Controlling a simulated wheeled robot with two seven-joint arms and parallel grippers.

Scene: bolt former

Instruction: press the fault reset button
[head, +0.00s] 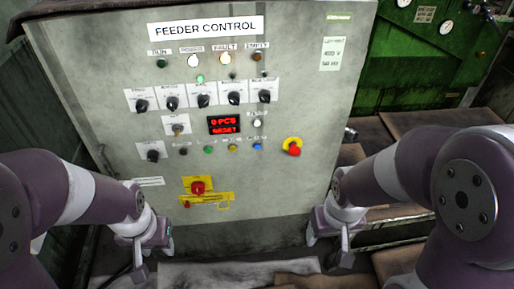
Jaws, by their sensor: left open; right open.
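The grey feeder control cabinet (110,60) faces me. Its lamp labelled fault (226,58) glows warm white. A row of small buttons holds a dark one (183,150), a green one (208,149), a yellow one (233,148) and a blue one (257,146). Their labels are too small to read, so I cannot tell which is fault reset. A white button (257,122) sits above the blue one. My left gripper (141,262) is open and empty, low at the cabinet's left. My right gripper (330,249) is open and empty, low at its right. Both are below the buttons.
A red display (224,124) and black rotary knobs (204,99) are above. A red switch on a yellow plate (197,187) is lower. Green machinery (415,60) stands behind right. Space before the panel's middle is clear.

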